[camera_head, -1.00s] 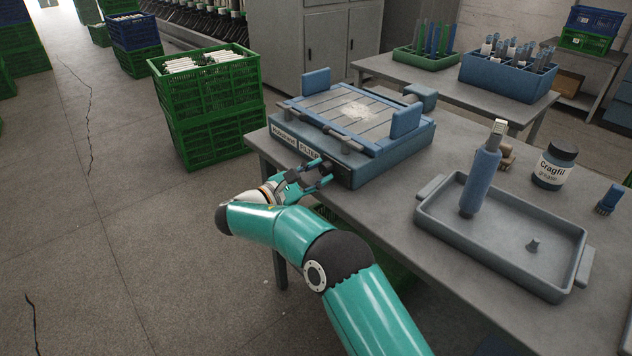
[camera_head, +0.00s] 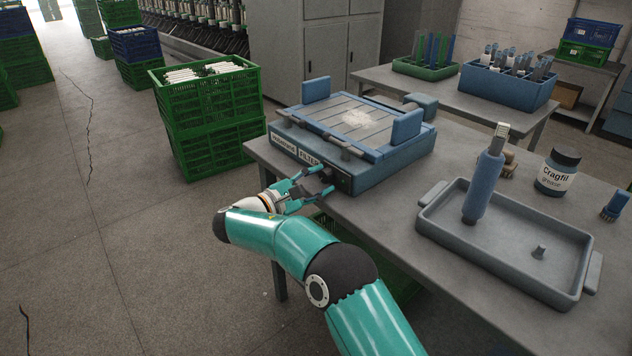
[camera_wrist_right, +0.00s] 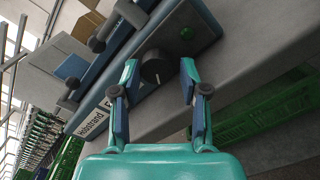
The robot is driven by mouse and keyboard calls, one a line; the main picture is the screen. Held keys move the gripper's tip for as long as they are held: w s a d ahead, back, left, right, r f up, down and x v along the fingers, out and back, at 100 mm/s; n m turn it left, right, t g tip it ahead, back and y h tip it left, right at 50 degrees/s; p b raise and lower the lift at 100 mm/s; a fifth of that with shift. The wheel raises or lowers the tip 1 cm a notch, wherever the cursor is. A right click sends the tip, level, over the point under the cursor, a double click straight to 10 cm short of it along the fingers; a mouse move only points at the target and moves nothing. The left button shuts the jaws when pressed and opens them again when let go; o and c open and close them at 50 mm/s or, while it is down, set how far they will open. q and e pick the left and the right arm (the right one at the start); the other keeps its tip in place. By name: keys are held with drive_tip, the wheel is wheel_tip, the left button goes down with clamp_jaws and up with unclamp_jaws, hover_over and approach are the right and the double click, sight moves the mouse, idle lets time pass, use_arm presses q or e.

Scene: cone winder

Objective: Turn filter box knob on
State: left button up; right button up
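The blue filter box (camera_head: 392,168) sits on the near grey table, with a FILTER label on its dark front panel. In the right wrist view its dark round knob (camera_wrist_right: 155,68) is on the panel, with a pointer mark on its face. My right gripper (camera_head: 327,179) is at the front panel in the head view. In the right wrist view the right gripper (camera_wrist_right: 159,72) is open, with one fingertip on either side of the knob. I cannot tell whether they touch it. My left gripper is not in view.
A grey tray (camera_head: 445,235) holding an upright blue tool (camera_head: 484,185) is right of the box. A Cragfil jar (camera_head: 558,172) stands behind it. Stacked green crates (camera_head: 212,120) are on the floor left of the table. Open floor lies further left.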

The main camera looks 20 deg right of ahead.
drive_tip(key=shift+o, duration=0.9)
drive_tip(key=shift+a, duration=0.15)
drive_tip(key=v, duration=0.7)
drive_tip(key=shift+a, duration=0.35)
drive_tip(key=shift+s+r, duration=0.1)
drive_tip(key=shift+r, duration=0.05)
